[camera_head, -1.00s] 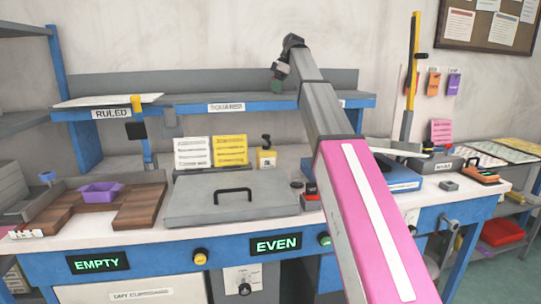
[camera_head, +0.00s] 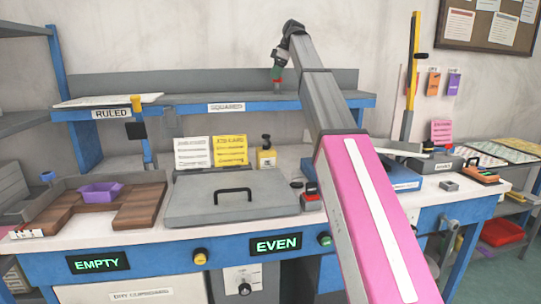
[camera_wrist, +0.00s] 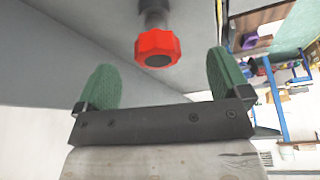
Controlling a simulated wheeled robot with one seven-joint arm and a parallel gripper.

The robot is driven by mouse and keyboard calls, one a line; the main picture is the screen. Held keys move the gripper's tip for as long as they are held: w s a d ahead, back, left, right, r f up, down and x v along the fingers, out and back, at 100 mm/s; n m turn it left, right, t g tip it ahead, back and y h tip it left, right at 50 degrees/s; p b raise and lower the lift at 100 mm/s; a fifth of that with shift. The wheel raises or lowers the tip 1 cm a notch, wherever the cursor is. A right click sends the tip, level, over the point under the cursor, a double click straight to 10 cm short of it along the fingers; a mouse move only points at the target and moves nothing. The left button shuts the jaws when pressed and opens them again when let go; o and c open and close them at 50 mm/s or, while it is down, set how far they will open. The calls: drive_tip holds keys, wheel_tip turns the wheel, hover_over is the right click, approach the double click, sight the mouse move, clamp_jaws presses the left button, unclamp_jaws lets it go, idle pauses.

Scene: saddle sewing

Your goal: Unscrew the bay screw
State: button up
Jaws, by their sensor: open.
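A red faceted knob on a dark stem, which looks like the bay screw (camera_wrist: 158,44), stands out from a grey surface in the wrist view. My gripper (camera_wrist: 160,66) is open, with its green pads to the left and right of the knob. Clear gaps show on both sides, and neither pad appears to touch it. In the head view my gripper (camera_head: 277,86) is small and dark at the upper shelf, near its back panel. A small red patch shows there, too small to tell what it is.
The upper shelf (camera_head: 230,107) has a grey back panel (camera_head: 170,85). Below are a grey lidded box (camera_head: 230,205) with a black handle, a purple tray (camera_head: 100,193) and yellow and white cards. A yellow-topped post (camera_head: 413,60) stands right of my arm.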

sight(277, 88)
drive_tip(key=m+t, duration=0.1)
drive_tip(key=m, duration=0.2)
drive_tip(key=shift+s, duration=0.1)
drive_tip(key=m+t, duration=0.1)
drive_tip(key=m, duration=0.1)
drive_tip(key=m+h, duration=0.1)
drive_tip(key=m, duration=0.1)
drive_tip(key=shift+m+t, duration=0.4)
drive_tip(key=m, duration=0.2)
drive_tip(key=m+t+h, duration=0.1)
drive_tip(key=m, duration=0.1)
drive_tip(key=shift+h, duration=0.3)
drive_tip(key=m, duration=0.1)
drive_tip(key=m+h, duration=0.1)
drive_tip(key=m, duration=0.2)
drive_tip(key=shift+w+d+m+h, duration=0.15)
drive_tip(key=shift+w+m+h, duration=0.1)
drive_tip(key=shift+m+h, duration=0.15)
drive_tip(key=shift+f, duration=2.55)
drive_tip(key=c, duration=1.5)
drive_tip(key=shift+o, duration=0.2)
drive_tip(key=shift+n+y, duration=0.7)
drive_tip(key=shift+n, duration=1)
